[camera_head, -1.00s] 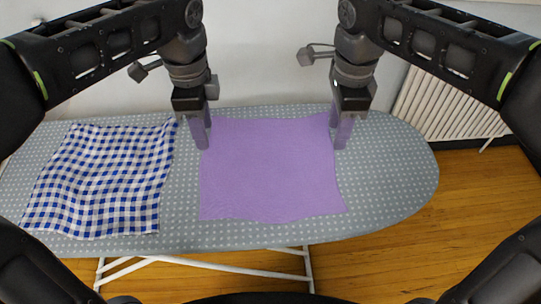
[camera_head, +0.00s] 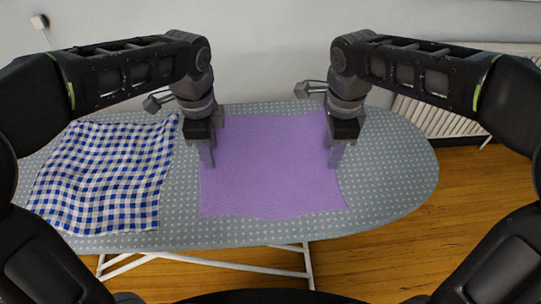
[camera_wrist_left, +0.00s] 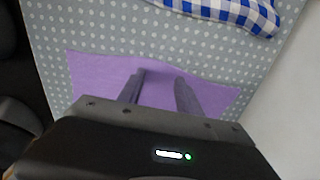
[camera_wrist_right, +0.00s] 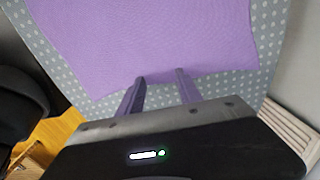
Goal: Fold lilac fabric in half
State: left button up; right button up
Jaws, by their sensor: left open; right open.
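The lilac fabric (camera_head: 268,170) lies spread flat in a single, roughly square sheet on the ironing board, its near edge slightly wavy. My left gripper (camera_head: 207,164) is open at the fabric's left edge, toward the far half. My right gripper (camera_head: 335,164) is open at its right edge, level with the left one. In the left wrist view the fingers (camera_wrist_left: 161,76) are apart over the lilac fabric (camera_wrist_left: 100,68). In the right wrist view the fingers (camera_wrist_right: 161,76) are apart near an edge of the fabric (camera_wrist_right: 150,35). Neither visibly pinches cloth; touching is hard to tell.
A blue-and-white checked cloth (camera_head: 105,180) lies to the left on the grey dotted ironing board (camera_head: 395,180), with a narrow gap between the cloths. The board's rounded right end is bare. A wall stands behind, with a white radiator (camera_head: 445,118) at the right.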

pick_arm(q)
jog(key=shift+f, duration=0.2)
pick_arm(e)
jog(key=shift+f, duration=0.2)
pick_arm(q)
jog(key=shift+r, duration=0.1)
jog(key=shift+c, duration=0.3)
pick_arm(e)
jog(key=shift+r, duration=0.1)
jog(key=shift+c, duration=0.3)
pick_arm(q)
jog(key=shift+c, duration=0.3)
pick_arm(e)
jog(key=shift+c, duration=0.3)
pick_arm(q)
grip_shut()
pick_arm(e)
grip_shut()
